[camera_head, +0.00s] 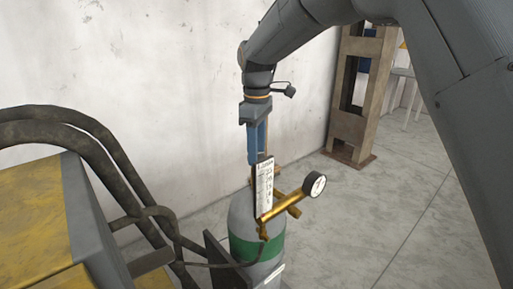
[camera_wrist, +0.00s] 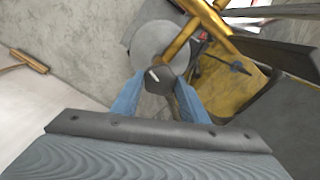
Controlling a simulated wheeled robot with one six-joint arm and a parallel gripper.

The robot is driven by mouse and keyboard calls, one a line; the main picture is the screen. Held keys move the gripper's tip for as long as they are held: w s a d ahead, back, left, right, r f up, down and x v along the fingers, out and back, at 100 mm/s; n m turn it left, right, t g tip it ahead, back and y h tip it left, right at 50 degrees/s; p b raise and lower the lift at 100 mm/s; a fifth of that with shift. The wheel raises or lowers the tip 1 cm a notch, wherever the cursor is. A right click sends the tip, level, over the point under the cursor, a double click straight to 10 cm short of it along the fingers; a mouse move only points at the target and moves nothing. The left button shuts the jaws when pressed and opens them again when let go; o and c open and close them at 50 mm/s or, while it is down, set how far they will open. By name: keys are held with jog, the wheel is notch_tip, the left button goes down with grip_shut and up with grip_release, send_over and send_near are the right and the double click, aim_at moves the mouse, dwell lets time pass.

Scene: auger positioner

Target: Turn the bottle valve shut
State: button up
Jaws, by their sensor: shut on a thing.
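The grey gas bottle (camera_head: 243,215) with a green band stands upright below my gripper. Its brass regulator (camera_head: 285,200) carries a round white gauge (camera_head: 315,184). A white flow scale (camera_head: 265,187) stands in front of the bottle's top and hides the valve in the head view. My gripper (camera_head: 258,158) points down over the bottle top. In the wrist view, the blue fingers (camera_wrist: 158,90) are shut on the bottle valve, a dark round knob (camera_wrist: 157,78) with a white mark. The brass pipe (camera_wrist: 186,36) passes close beyond it.
A yellow machine (camera_head: 40,225) with thick dark hoses (camera_head: 85,130) stands at the left, close to the bottle. A white wall (camera_head: 140,80) is behind. A brown metal stand (camera_head: 355,125) is at the back right. The floor (camera_head: 365,225) right of the bottle is clear.

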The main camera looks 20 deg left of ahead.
jog(key=m+p, duration=0.2)
jog(key=m, duration=0.5)
jog(key=shift+r, duration=0.1)
jog(key=m, duration=0.4)
jog(key=shift+p, duration=0.35)
jog(key=shift+m+p, duration=0.4)
jog(key=shift+m, duration=1.5)
jog(key=o, duration=1)
jog(key=shift+r+b, duration=1.45)
jog(key=shift+r, duration=2.4)
